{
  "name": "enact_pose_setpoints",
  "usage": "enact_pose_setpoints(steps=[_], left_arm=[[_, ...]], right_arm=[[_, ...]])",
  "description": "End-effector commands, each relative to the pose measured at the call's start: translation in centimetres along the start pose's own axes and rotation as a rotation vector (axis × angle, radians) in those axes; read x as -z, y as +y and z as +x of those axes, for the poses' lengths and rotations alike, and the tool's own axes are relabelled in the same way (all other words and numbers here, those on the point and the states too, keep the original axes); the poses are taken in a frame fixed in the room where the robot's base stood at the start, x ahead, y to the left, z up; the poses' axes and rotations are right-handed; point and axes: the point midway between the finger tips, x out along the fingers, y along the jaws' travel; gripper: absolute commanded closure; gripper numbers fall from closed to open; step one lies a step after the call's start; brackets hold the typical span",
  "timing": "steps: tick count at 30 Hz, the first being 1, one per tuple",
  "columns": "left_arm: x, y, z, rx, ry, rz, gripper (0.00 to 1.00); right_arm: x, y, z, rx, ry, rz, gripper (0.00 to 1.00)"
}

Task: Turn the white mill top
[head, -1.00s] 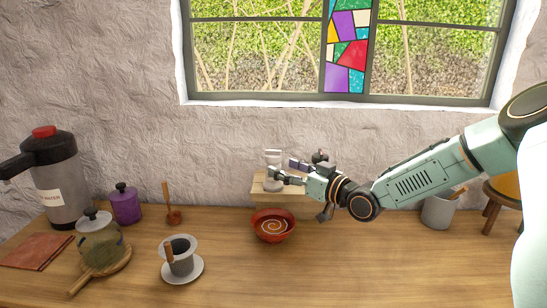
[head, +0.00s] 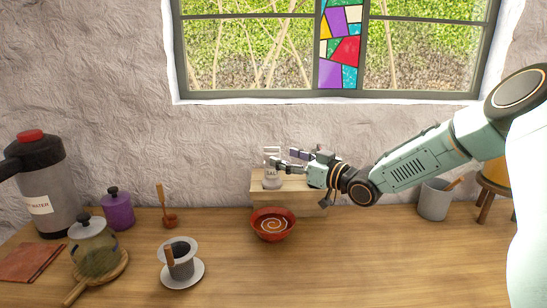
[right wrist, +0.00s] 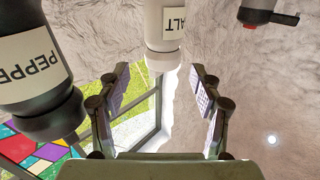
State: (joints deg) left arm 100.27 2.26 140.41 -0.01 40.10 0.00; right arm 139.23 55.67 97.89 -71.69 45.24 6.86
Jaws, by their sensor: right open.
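The white mill (head: 272,179), labelled SALT, stands upright on a small wooden riser (head: 262,198) against the wall. In the right wrist view the white mill (right wrist: 158,22) appears upside down, its top (right wrist: 162,62) in line with the gap between my fingers. My right gripper (head: 281,158) is at the height of the mill's upper part, coming from the right. In its wrist view the gripper (right wrist: 160,78) is open, with a padded finger on each side and nothing held. Whether the pads touch the top I cannot tell. My left gripper is not in view.
A dark PEPPER mill (right wrist: 40,70) stands close beside my right gripper. A red bowl (head: 273,225) sits in front of the riser. A cup on a saucer (head: 182,273), glass pot (head: 94,253) and flask (head: 42,185) are left. The right front counter is clear.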

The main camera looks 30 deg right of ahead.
Motion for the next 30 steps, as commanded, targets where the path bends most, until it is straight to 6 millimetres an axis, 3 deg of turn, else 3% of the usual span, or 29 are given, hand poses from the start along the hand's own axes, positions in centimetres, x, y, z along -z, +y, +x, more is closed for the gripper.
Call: enact_pose_setpoints(steps=[15,26,30], left_arm=[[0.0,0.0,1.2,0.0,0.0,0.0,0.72],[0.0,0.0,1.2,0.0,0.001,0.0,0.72],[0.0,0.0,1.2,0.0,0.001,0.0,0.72]], right_arm=[[-0.1,0.0,4.9,-0.003,-0.001,-0.002,0.35],[0.1,-0.1,5.2,-0.004,0.001,0.001,0.35],[0.1,-0.1,5.2,-0.004,0.001,0.001,0.47]])
